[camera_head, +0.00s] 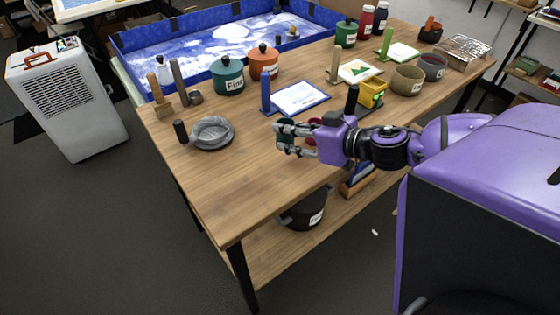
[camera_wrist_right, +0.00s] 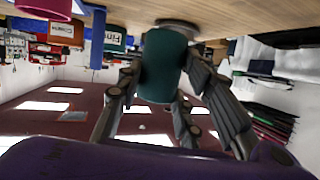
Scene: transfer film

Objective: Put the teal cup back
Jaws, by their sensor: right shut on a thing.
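The teal cup (camera_head: 285,128) is between the fingers of my right gripper (camera_head: 290,142), over the wooden table (camera_head: 205,175) in the head view. The right wrist view shows the same teal cup (camera_wrist_right: 162,65) filling the space between the fingers, which are shut on it. The fingers hide part of the cup, and I cannot tell how far it is above the tabletop. A red cup (camera_head: 313,127) shows just behind the gripper. My left gripper is not in view.
A grey strainer (camera_head: 211,133) lies left of the gripper. A blue-framed board (camera_head: 300,97) with a blue post stands behind it. A teal canister (camera_head: 229,77) and orange canister (camera_head: 263,63) stand farther back. The table's front left part is clear.

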